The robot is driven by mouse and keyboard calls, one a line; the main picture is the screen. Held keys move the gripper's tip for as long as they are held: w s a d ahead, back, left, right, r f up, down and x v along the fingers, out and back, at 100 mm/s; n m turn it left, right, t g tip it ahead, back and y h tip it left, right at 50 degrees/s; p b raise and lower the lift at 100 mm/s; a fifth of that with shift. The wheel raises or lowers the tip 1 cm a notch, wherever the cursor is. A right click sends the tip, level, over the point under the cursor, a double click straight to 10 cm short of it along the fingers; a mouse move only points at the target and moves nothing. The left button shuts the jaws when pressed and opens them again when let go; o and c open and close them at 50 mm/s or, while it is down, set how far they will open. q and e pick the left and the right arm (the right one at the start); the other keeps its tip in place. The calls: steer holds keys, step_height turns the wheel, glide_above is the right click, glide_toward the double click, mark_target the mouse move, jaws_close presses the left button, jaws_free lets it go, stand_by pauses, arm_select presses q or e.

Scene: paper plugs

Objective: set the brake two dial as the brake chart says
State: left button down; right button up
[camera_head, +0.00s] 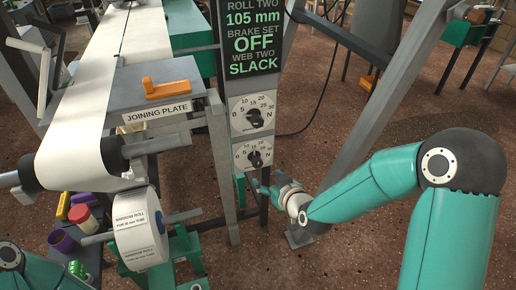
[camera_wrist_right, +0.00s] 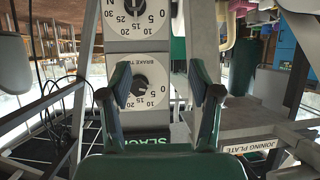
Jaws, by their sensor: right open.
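The upper dial (camera_head: 241,118) is on a grey post under a dark sign (camera_head: 254,40). The sign reads ROLL TWO 105 mm, BRAKE SET OFF, WEB TWO SLACK. The lower dial (camera_head: 240,158) is just below. Both have white faces with numbers and black knobs; I cannot read their exact settings. My right gripper (camera_head: 254,186) is just below the lower dial in the head view. In the right wrist view, which is upside down, its open, empty fingers (camera_wrist_right: 161,88) flank a dial (camera_wrist_right: 147,85) whose label partly reads BRAKE T. I see no brake chart. My left gripper is not in view.
A slanted grey beam (camera_head: 385,110) stands right of the post. Floor (camera_head: 340,250) is open at the lower right.

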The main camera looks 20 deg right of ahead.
mark_target(259, 125)
steer(key=w+d+r+n+t+h+b, duration=0.1)
steer(key=w+d+r+t+b, duration=0.3)
steer(key=b, duration=0.5)
arm_select(q)
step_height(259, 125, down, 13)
steer(key=shift+b, duration=0.35)
arm_select(e)
steer(key=shift+t, duration=0.7)
steer(key=w, duration=0.5)
steer(key=w+a, duration=0.1)
steer(key=w, duration=0.4)
steer(key=w+r, duration=0.1)
steer(key=w, duration=0.4)
steer(key=shift+w+a, duration=0.2)
steer(key=shift+w, duration=0.2)
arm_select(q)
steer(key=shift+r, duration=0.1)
arm_select(e)
steer(key=shift+r, duration=0.1)
steer(key=c, duration=1.2)
